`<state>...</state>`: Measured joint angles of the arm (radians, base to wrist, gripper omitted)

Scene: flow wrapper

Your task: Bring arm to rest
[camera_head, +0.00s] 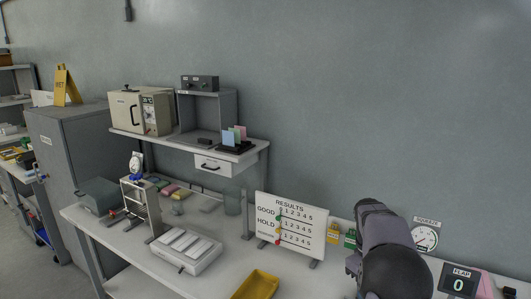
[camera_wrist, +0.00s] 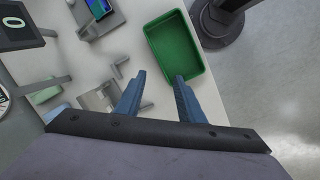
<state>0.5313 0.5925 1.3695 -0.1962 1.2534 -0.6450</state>
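My gripper (camera_wrist: 161,76) shows in the wrist view with its two blue fingers apart and nothing held between them. A green tray (camera_wrist: 158,32) on the white table lies beyond the fingertips, and it looks empty. The height of the fingers above it is hard to judge. In the head view, my dark arm stands at the lower right in front of the wall. The gripper itself cannot be made out there.
The white bench (camera_head: 118,249) holds a results board (camera_head: 291,226), a yellow tray (camera_head: 257,285), a white tray device (camera_head: 186,249) and a flap counter display (camera_head: 459,282). Grey brackets (camera_wrist: 106,99) lie near the fingers. Open floor (camera_wrist: 280,80) shows right of the table.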

